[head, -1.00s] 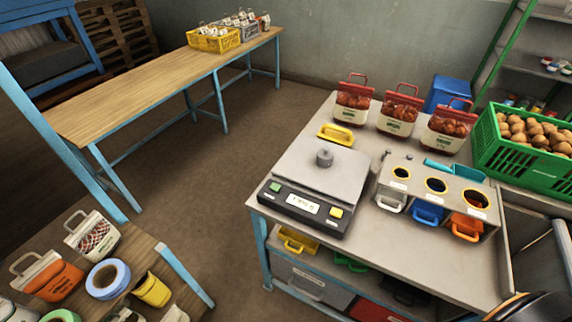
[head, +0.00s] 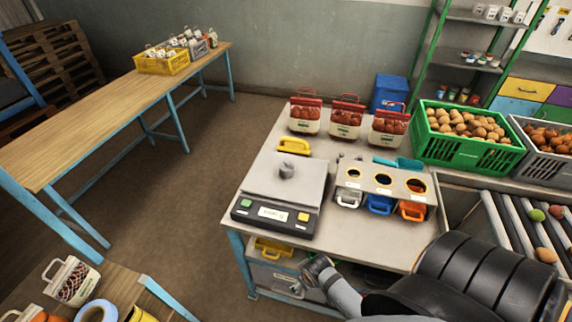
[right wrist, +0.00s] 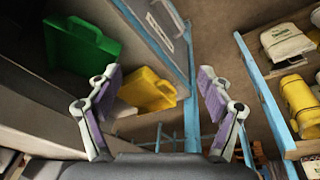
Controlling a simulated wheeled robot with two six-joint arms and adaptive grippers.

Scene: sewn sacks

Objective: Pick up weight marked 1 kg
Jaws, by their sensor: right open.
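A small grey weight (head: 287,170) stands on the plate of the scale (head: 284,186), which sits on the grey workbench. Its marking is too small to read. My right gripper (head: 308,277) is low at the bench's front edge, below and in front of the scale. In the right wrist view, my right gripper (right wrist: 158,80) is open, with nothing between its fingers. The weight is not seen in that view. My left gripper is not in view.
A yellow case (right wrist: 148,90) and a green case (right wrist: 80,45) lie beneath the bench, near my right gripper. A holder with round openings (head: 384,183) stands right of the scale. Sacks (head: 346,119) line the bench's back. A blue leg (right wrist: 190,90) is close by.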

